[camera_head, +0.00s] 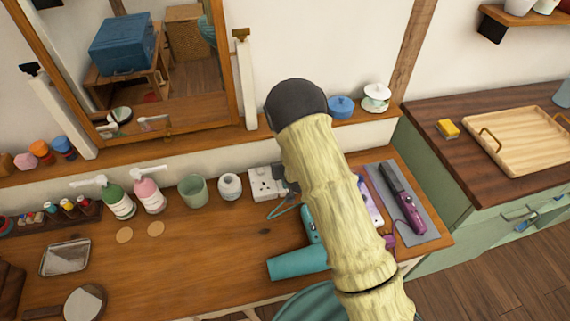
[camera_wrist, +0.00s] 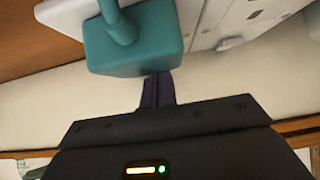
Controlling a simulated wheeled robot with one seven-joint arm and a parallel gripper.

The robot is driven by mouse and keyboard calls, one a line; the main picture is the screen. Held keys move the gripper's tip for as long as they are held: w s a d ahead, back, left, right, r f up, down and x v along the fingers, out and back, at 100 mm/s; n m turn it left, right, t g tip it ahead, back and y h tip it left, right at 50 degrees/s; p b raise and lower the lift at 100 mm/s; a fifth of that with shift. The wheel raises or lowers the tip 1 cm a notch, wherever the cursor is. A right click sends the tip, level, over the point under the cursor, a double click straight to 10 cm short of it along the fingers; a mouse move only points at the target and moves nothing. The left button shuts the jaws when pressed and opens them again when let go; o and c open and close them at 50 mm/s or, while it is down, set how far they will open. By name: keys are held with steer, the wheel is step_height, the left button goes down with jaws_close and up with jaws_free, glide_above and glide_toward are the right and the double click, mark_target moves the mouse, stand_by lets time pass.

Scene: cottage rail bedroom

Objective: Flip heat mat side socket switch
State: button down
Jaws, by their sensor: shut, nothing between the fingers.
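The white wall socket (camera_head: 262,184) stands at the back of the wooden dressing table, partly hidden by my arm. In the wrist view its white plate (camera_wrist: 205,22) fills the top right, with a teal plug (camera_wrist: 135,48) in it. A small white switch (camera_wrist: 230,44) shows right of the plug, near the plate's edge; its position is unclear. My gripper (camera_wrist: 158,78) is shut and empty, its dark fingertips close to the teal plug's edge; I cannot tell whether they touch. The grey heat mat (camera_head: 383,184) lies at the table's right, with a purple-and-black styling tool (camera_head: 402,198) on it.
A teal hair dryer (camera_head: 297,263) lies in front of the socket, partly behind my arm. A white round jar (camera_head: 229,187) and a green cup (camera_head: 193,191) stand left of the socket. A mirror (camera_head: 150,60) and a shelf are above. The table's front middle (camera_head: 200,255) is clear.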

steer(key=shift+w+f+b, duration=0.2)
steer(key=shift+f+b, duration=0.05)
steer(key=shift+b, duration=0.35)
steer(key=shift+w+a+r, duration=0.1)
steer(key=shift+w+a+r, duration=0.2)
steer(key=shift+w+r, duration=0.15)
steer(key=shift+w, duration=0.35)
